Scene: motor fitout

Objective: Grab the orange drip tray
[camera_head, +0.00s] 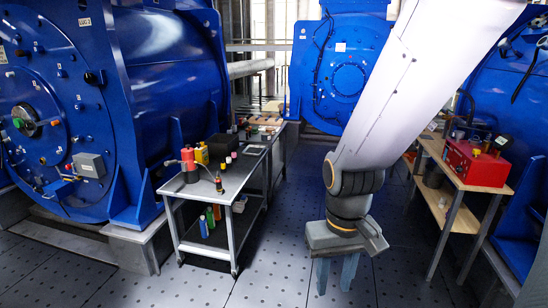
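I cannot make out an orange drip tray for certain in the head view. My gripper (336,274) hangs at the lower middle, pointing down over the grey floor. Its two blue-grey fingers are apart, with nothing visible between them. It is to the right of a grey metal cart (228,190) and to the left of a wooden bench (462,178). My white arm hides part of the floor and background behind it.
The cart's top holds a red can (189,160), a yellow bottle (202,154) and small tools. More bottles stand on its lower shelf. A red toolbox (477,163) sits on the wooden bench. Large blue motors (60,110) line the sides. Dotted floor (290,240) is clear between cart and bench.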

